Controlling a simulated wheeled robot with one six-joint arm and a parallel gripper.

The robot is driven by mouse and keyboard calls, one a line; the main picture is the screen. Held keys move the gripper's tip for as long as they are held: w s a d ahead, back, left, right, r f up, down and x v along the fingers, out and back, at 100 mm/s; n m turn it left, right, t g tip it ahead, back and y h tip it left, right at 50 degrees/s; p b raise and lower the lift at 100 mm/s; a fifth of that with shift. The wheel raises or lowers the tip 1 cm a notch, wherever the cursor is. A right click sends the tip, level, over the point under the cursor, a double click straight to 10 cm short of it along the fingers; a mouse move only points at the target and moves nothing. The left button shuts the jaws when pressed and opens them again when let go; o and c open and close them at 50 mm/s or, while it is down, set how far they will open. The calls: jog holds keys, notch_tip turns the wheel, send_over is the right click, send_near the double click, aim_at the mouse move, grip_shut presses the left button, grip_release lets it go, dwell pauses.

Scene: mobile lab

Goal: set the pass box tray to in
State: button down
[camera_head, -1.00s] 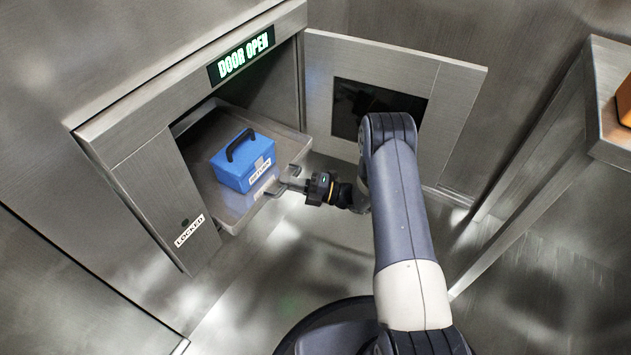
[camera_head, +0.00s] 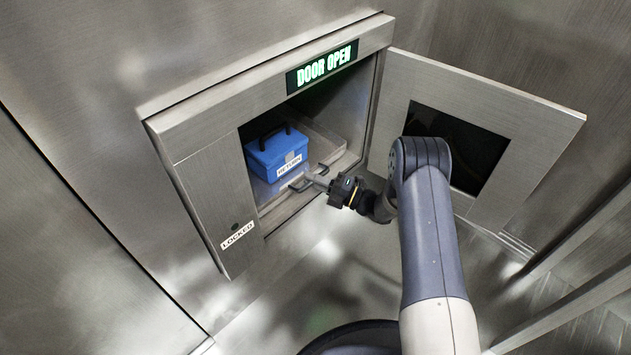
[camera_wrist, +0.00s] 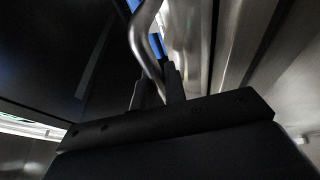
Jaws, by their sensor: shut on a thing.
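The pass box tray (camera_head: 318,138) is a grey metal tray inside the pass box opening, with its front edge near the mouth. A blue box (camera_head: 276,152) with a black handle and a "RETURN" label sits on it. My gripper (camera_head: 322,183) is at the tray's front and shut on the tray handle (camera_head: 301,184), a bent metal bar. In the wrist view the handle (camera_wrist: 147,45) runs down between my two dark fingers, with a strip of blue behind it. The far part of the tray is hidden by the box and the opening's frame.
The pass box door (camera_head: 545,125), with a dark window, stands open on the right beside my arm. A lit "DOOR OPEN" sign (camera_head: 322,67) is above the opening. A panel labelled "LOCKED" (camera_head: 237,235) is at the left. Open floor lies in front.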

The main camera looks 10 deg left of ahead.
jog(key=c, duration=1.5)
grip_release()
jog(key=shift+o, duration=0.2)
jog(key=p+v, duration=0.2)
jog(key=v, duration=0.9)
jog(key=shift+p, duration=0.35)
jog(key=shift+a, duration=0.1)
jog(key=shift+c, duration=0.2)
